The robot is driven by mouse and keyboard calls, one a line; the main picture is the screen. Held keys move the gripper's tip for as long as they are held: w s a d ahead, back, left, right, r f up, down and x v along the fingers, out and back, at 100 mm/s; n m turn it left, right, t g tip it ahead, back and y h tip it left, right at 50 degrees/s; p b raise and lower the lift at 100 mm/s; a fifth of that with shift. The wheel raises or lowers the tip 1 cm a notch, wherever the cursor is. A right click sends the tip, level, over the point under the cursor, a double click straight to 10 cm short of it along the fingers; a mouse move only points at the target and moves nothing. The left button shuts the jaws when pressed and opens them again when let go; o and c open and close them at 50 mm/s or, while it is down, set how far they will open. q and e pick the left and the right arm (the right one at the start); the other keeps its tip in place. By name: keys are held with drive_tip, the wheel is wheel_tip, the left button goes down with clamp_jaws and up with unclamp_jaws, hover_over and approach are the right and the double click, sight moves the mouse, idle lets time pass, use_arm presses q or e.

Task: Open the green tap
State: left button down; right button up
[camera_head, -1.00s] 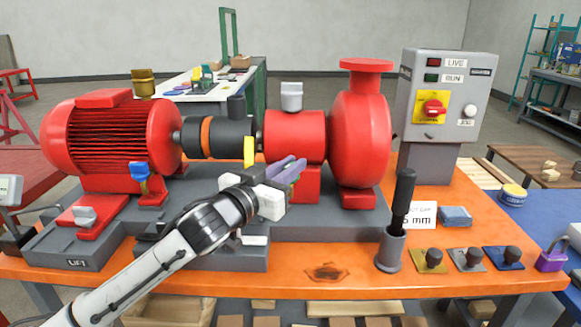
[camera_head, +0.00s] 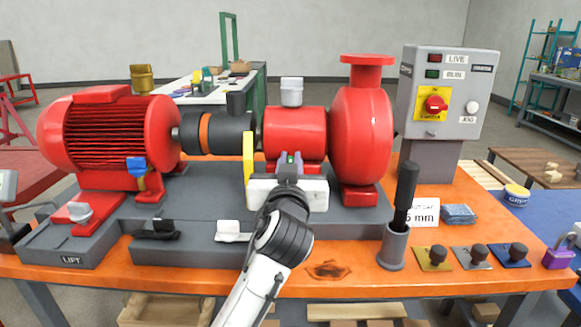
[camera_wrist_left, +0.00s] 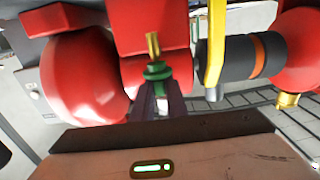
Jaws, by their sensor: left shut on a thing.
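The green tap (camera_wrist_left: 157,71) shows in the left wrist view below the red pump's bearing housing, with a brass stub at its end. In the head view only a small bit of green shows between the fingertips, under the red housing (camera_head: 295,133). My left gripper (camera_head: 289,160) points away from me at the front of the pump. In the left wrist view its dark fingers (camera_wrist_left: 160,97) are shut on the green tap. The fingers hide part of the tap. My right gripper is not in view.
A yellow upright bar (camera_head: 248,156) stands close to the left of the gripper. A black-handled tool stands in a grey cup (camera_head: 394,248) to the right. The grey control box (camera_head: 445,90) stands behind.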

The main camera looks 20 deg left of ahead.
use_arm(q)
drive_tip(key=shift+y, duration=0.3)
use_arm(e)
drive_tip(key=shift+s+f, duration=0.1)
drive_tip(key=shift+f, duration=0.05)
use_arm(q)
drive_tip(key=c, duration=1.8)
unclamp_jaws()
drive_tip(key=shift+o, duration=0.2)
